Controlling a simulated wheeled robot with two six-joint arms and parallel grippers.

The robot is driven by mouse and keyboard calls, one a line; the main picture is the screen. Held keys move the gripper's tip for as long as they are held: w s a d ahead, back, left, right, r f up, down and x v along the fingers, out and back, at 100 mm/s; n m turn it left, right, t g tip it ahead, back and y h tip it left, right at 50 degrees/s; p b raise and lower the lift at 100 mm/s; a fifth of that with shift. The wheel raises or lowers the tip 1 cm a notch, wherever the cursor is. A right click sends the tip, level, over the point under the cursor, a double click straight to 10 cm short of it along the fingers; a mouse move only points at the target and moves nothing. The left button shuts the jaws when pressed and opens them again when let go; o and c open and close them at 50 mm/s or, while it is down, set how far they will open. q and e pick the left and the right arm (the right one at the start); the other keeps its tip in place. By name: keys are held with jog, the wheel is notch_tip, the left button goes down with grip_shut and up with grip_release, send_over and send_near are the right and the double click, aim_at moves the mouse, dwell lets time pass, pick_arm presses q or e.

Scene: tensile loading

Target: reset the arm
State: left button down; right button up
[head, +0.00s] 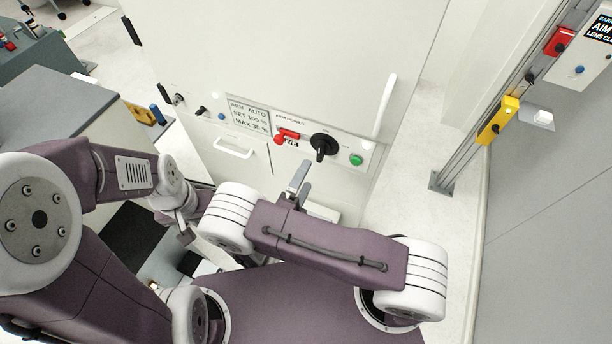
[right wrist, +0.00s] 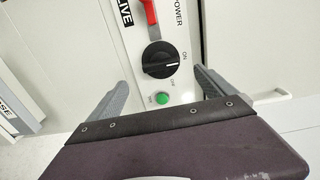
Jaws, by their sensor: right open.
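My right gripper (head: 299,180) is in front of a white cabinet's control panel. In the right wrist view its two grey fingers (right wrist: 164,88) are spread apart with nothing between them. Beyond them on the panel are a black power knob (right wrist: 159,60) marked ON and OFF and a green button (right wrist: 162,98). The knob (head: 323,146) and button (head: 356,160) also show in the head view; no contact with the fingers is visible. My left gripper (head: 186,233) points down at the left, partly hidden by my right arm; its opening is unclear.
A red switch (head: 287,136) sits left of the knob, above a LIVE label. The cabinet (head: 290,60) has a white handle (head: 385,105) on its door and a lower drawer handle (head: 233,148). A metal post (head: 470,140) stands right; a grey bench (head: 50,105) is left.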

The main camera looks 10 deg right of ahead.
jog(key=s+d+r+m+g+h+b, duration=0.1)
jog(key=s+d+m+g+h, duration=0.15)
jog(key=d+m+g, duration=0.45)
jog(key=s+d+m+g+h, duration=0.1)
jog(key=s+d+m+g, duration=0.4)
jog(key=m, duration=0.4)
jog(key=s+d+f+m+g+y, duration=0.1)
jog(key=s+m+g+y, duration=0.55)
jog(key=m, duration=0.85)
jog(key=w+a+r+m+t+y, duration=0.1)
jog(key=m+y, duration=0.1)
jog(key=m, duration=0.3)
jog(key=w+a+r+m+t+y+b, duration=0.1)
jog(key=m+t+y, duration=0.1)
jog(key=m, duration=0.4)
jog(key=w+a+r+m+t+y, duration=0.1)
jog(key=w+m+y, duration=0.1)
jog(key=m, duration=0.3)
jog(key=shift+m+t+y, duration=0.35)
jog(key=shift+m+y, duration=0.05)
jog(key=shift+y, duration=0.2)
jog(key=shift+d, duration=0.1)
